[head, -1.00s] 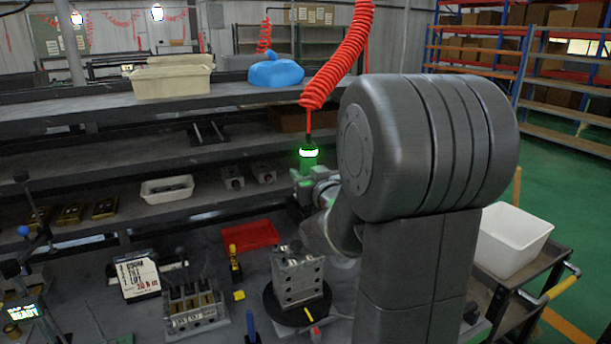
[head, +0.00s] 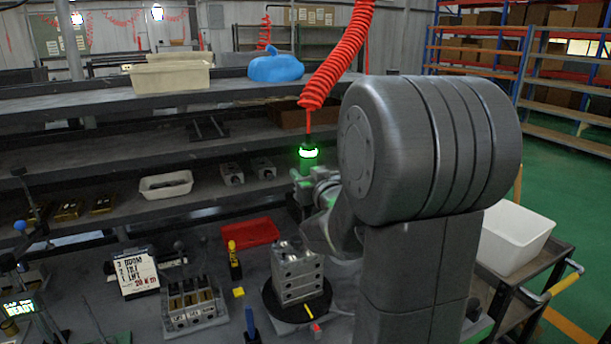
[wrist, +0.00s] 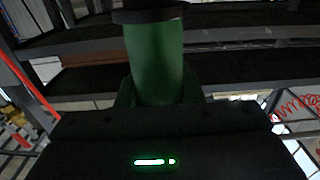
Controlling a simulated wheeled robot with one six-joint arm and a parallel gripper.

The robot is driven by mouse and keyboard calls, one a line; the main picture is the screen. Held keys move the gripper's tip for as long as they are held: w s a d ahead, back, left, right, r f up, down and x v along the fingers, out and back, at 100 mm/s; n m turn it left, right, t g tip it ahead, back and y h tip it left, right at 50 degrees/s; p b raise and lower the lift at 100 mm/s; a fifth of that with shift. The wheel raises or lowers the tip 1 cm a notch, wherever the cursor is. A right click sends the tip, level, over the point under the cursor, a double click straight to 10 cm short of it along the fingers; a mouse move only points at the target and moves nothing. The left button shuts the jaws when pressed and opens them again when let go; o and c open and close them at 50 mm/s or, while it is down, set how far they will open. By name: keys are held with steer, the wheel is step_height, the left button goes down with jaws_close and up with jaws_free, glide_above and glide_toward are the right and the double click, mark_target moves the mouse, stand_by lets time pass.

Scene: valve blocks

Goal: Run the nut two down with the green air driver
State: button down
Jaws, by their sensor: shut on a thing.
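The green air driver (head: 308,158), with a lit green ring near its top, hangs from the red coiled hose. My gripper (head: 304,186) is shut on its body, and the driver's green body (wrist: 155,62) also fills the middle of the wrist view. The valve block (head: 297,272) is grey metal and stands on a round black turntable (head: 272,302) on the bench. The driver is above and behind the block, apart from it. The nuts on the block are too small to tell apart. My arm hides the bench to the right of the block.
The red coiled hose (head: 335,60) runs up from the driver. A socket rack (head: 194,305), an instruction card (head: 136,273), a red tray (head: 250,233) and a yellow-and-black tool (head: 234,262) stand left of the block. A white bin (head: 512,238) sits on a cart at right.

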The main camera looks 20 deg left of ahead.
mark_target(305, 150)
steer(key=shift+f+b, duration=1.2)
steer(key=shift+b, duration=0.75)
stand_by(3.0)
steer(key=shift+r, duration=0.2)
stand_by(0.8)
steer(key=shift+r+p, duration=2.8)
steer(key=shift+r, duration=1.4)
